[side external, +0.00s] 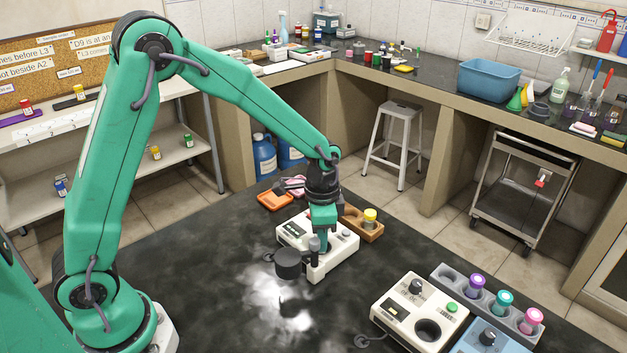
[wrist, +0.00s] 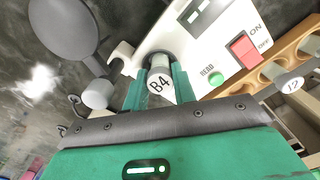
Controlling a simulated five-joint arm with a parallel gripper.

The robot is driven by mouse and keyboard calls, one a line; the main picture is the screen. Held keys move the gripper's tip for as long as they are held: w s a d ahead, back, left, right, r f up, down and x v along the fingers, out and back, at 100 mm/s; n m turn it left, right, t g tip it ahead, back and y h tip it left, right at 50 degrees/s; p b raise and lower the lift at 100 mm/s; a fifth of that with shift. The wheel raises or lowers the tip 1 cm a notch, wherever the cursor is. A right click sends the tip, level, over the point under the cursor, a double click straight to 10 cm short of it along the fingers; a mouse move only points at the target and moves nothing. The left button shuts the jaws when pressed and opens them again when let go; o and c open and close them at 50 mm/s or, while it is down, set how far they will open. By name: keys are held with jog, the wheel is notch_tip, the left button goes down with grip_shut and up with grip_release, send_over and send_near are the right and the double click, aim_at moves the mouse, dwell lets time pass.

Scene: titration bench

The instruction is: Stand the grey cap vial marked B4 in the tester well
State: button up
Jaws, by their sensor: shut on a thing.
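The vial marked B4 (wrist: 159,86) shows in the wrist view with a round white label and a pale grey body. My gripper (wrist: 159,80) is shut on it, with one green jaw on each side. The tester (wrist: 205,40) is white, with a green READ button and a red ON/OFF switch. The vial is at the dark round opening of its well (wrist: 151,57); I cannot tell how deep it sits. In the side view my gripper (side external: 322,232) is low over the tester (side external: 335,262), and the vial cannot be made out there.
A dark round lid (side external: 287,262) on a grey post is swung beside the tester. Another white device (side external: 418,308) and a grey rack (side external: 470,305) of capped vials stand right.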

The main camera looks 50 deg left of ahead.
jog(key=shift+f, duration=0.2)
jog(key=o, duration=1.3)
jog(key=shift+s, duration=0.1)
jog(key=shift+r, duration=3.15)
